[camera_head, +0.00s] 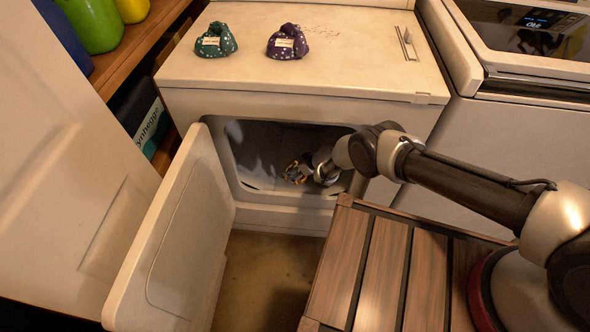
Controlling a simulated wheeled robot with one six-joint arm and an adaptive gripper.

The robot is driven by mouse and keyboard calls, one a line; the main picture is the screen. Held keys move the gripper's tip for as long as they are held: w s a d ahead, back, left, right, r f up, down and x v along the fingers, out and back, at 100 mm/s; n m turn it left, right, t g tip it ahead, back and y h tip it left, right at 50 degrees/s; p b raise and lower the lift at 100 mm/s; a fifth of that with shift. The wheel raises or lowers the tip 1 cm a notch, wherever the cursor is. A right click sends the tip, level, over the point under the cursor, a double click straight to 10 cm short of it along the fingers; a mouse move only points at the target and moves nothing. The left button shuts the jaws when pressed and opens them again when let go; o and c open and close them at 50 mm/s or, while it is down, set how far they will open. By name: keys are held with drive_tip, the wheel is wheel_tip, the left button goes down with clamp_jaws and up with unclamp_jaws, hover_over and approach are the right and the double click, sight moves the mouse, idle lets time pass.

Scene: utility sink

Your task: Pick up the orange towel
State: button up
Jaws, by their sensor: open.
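My gripper (297,171) is inside the open front of the white dryer (300,104), reaching in from the right. Its fingers are small in view and look open. A few small orange-tan patches show at the fingertips. I cannot tell whether they are part of the orange towel or of the gripper. No orange towel shows clearly anywhere else. Much of the dryer's inside is dark, and my wrist covers its right part.
A green spotted cloth bundle (216,40) and a purple one (288,42) sit on the dryer top. The dryer door (178,235) hangs open at left. Another white machine (480,120) stands right. Shelves (137,42) hold bottles at upper left. Some floor (265,275) is clear.

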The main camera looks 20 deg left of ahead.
drive_tip(key=c, duration=1.4)
drive_tip(key=shift+r, duration=0.1)
